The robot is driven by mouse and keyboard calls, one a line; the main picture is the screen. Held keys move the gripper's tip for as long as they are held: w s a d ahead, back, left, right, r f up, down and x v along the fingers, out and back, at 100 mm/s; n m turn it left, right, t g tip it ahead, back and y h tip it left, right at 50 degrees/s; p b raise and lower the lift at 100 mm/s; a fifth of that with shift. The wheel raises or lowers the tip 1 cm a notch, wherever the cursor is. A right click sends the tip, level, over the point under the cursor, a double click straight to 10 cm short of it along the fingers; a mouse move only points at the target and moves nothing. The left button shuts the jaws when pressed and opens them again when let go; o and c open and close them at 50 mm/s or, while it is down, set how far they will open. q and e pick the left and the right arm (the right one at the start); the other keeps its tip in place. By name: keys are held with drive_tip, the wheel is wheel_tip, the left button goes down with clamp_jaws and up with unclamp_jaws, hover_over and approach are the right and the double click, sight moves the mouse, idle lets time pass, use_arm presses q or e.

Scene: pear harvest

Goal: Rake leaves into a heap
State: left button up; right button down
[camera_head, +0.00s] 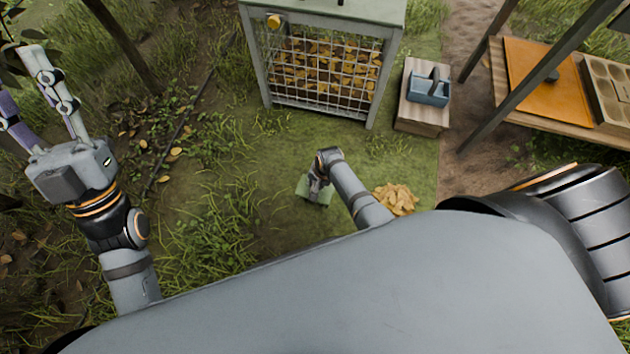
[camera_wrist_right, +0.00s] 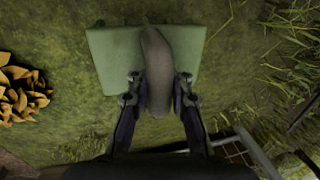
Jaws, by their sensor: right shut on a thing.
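A heap of yellow-brown leaves (camera_head: 397,199) lies on the grass right of my right forearm. It also shows at the left edge of the right wrist view (camera_wrist_right: 20,90). My right gripper (camera_head: 318,184) is low over the grass, left of the heap in the head view. In the wrist view its fingers (camera_wrist_right: 159,90) are shut on the grey-brown handle of a flat green tool (camera_wrist_right: 110,52). The tool's plate is down at the grass; exact contact is unclear. My left gripper (camera_head: 20,78) is raised at the far left, its fingers apart and empty.
A mesh-fronted bin (camera_head: 256,60) with leaves inside stands ahead. Right of it a wooden block (camera_head: 422,114) bears a blue-grey caddy (camera_head: 430,90). A wooden table (camera_head: 525,112) with an orange board (camera_head: 540,75) stands at far right. Grass before the bin is clear; scattered leaves lie left.

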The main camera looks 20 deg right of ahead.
drive_tip(key=shift+r, duration=0.2)
drive_tip(key=shift+r+p, duration=0.25)
drive_tip(key=shift+p, duration=0.2)
drive_tip(key=shift+r, duration=0.2)
drive_tip(key=shift+r+p, duration=0.2)
drive_tip(key=shift+p, duration=0.3)
use_arm(q)
drive_tip(key=w+f+n+g+y, duration=0.1)
drive_tip(key=w+f+g, duration=0.3)
drive_tip(key=f, duration=0.4)
drive_tip(key=w+f+n+g+y, duration=0.1)
drive_tip(key=w+f+g, duration=0.3)
drive_tip(key=f, duration=0.5)
drive_tip(key=shift+a+g+y, duration=0.4)
drive_tip(key=shift+y, duration=0.4)
